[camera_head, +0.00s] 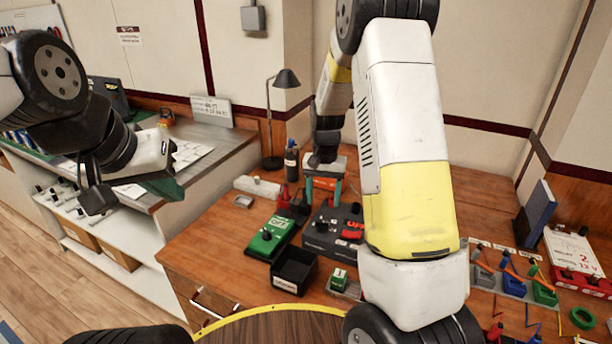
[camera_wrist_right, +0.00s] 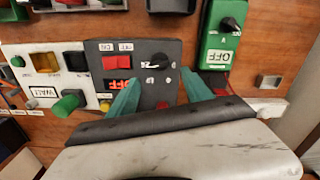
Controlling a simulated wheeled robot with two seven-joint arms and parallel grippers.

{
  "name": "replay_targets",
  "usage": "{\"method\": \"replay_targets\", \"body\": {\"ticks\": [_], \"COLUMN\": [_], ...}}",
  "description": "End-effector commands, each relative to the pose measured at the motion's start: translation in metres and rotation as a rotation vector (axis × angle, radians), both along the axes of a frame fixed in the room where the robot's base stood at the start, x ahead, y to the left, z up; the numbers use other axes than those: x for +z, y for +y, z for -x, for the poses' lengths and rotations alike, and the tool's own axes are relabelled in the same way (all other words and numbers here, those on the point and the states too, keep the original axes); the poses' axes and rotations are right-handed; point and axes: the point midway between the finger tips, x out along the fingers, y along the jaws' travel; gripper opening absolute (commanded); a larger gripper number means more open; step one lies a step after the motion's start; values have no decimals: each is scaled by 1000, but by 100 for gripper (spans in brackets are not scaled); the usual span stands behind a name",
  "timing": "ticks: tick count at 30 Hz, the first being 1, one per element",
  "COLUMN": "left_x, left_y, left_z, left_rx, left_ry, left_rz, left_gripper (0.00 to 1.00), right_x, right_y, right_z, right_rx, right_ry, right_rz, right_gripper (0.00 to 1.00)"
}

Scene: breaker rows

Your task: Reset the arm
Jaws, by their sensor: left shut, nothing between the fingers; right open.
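My right gripper (camera_head: 322,196) is open above a dark grey panel (camera_head: 322,243) on the wooden workbench. In the right wrist view, its teal fingers (camera_wrist_right: 163,86) are spread on either side of the panel's lower part, with a black knob (camera_wrist_right: 161,62) showing beyond and between the tips. I cannot tell whether the fingers touch the panel. Red switches (camera_wrist_right: 117,63) and a red lit display (camera_wrist_right: 120,86) are left of the knob. My left gripper (camera_head: 166,187) is shut and empty, raised at the left near the side counter, away from the panel.
A green box (camera_head: 270,239) with a knob and a black open bin (camera_head: 293,271) stand left of the panel. A desk lamp (camera_head: 286,80) and a dark bottle (camera_head: 291,162) are behind. Breakers in several colours (camera_head: 513,280) sit at the right. My right arm hides the bench's middle.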

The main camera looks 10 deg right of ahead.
Motion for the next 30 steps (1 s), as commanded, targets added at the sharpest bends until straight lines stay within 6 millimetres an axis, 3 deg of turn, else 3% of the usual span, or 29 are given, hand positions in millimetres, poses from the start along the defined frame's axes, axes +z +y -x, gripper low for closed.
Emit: {"method": "replay_targets", "body": {"ticks": [4, 8, 12, 18, 24, 30], "left_x": [0, 0, 0, 0, 0, 0], "left_y": [0, 0, 0, 0, 0, 0], "left_z": [0, 0, 0, 0, 0, 0], "left_rx": [0, 0, 0, 0, 0, 0], "left_ry": [0, 0, 0, 0, 0, 0], "left_rz": [0, 0, 0, 0, 0, 0], "left_gripper": [0, 0, 0, 0, 0, 0], "right_x": [34, 86, 137, 192, 221, 228], "right_y": [2, 6, 10, 15, 19, 21], "right_z": [11, 36, 74, 136, 199, 236], "right_rx": [19, 62, 123, 222, 315, 376], "right_ry": [-46, -121, -211, -348, -476, -554], "right_rz": [-33, -81, -120, -142, -123, -93], "right_gripper": [59, 59, 59, 59, 59, 59]}}
